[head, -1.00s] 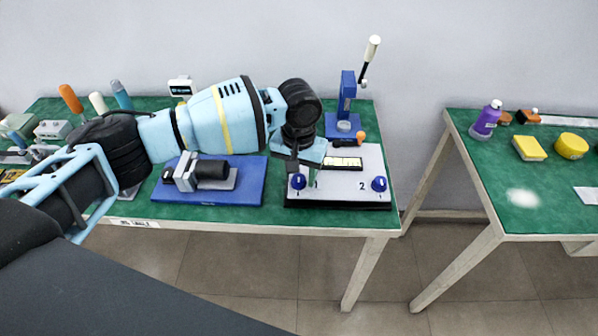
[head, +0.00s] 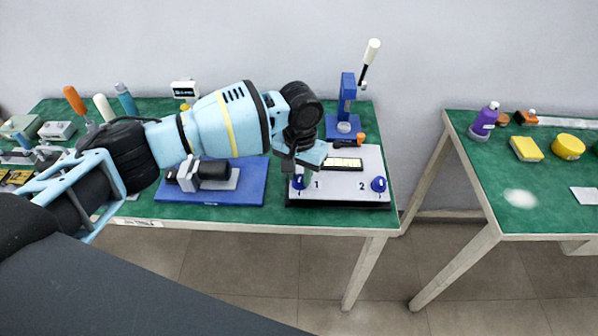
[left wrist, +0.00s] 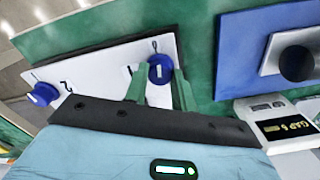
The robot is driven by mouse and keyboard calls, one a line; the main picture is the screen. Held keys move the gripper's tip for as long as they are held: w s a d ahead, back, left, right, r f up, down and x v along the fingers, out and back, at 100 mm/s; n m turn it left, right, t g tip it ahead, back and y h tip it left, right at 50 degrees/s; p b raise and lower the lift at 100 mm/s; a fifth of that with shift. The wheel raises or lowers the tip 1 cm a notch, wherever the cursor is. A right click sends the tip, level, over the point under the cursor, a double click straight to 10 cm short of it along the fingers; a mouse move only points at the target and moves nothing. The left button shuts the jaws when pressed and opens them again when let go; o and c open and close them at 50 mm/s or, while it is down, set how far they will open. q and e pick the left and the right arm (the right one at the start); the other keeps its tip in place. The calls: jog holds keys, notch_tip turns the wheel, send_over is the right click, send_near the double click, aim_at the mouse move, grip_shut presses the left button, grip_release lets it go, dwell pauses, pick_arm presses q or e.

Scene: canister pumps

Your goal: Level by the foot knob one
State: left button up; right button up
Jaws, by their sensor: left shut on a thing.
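The levelling plate (head: 340,187) is white on a dark base, with blue knobs marked 1 and 2 at its front corners. A yellow level vial (head: 345,163) lies on it; its bubble is too small to read. My left gripper (head: 300,178) is over knob one (head: 298,183), at the plate's front left. In the left wrist view, the green fingers (left wrist: 160,84) of my left gripper are shut on knob one (left wrist: 159,68), one on each side. Knob two (head: 379,184) stands free at the front right and also shows in the left wrist view (left wrist: 42,94). My right gripper is not in view.
A blue board (head: 240,182) with a grey and black pump part lies left of the plate. A blue press (head: 346,105) with a white-tipped lever stands behind. A second green table (head: 545,205) is at the right, across a gap.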

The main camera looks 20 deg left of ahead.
pick_arm(q)
jog(key=m, duration=0.1)
jog(key=m+p, duration=0.1)
jog(key=shift+r+m, duration=0.2)
jog(key=shift+m, duration=0.1)
jog(key=m+p, duration=0.1)
jog(key=m, duration=0.2)
jog(key=shift+f+m, duration=0.1)
jog(key=shift+m, duration=0.2)
jog(key=m, duration=0.3)
jog(key=shift+f+m+p, duration=0.1)
jog(key=shift+m+p, duration=0.25)
jog(key=shift+m, duration=1.55)
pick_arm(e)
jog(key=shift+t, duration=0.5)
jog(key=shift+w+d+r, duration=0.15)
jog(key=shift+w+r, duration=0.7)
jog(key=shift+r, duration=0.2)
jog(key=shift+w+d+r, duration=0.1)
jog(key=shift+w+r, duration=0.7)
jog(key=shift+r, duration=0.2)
pick_arm(q)
jog(key=o, duration=1)
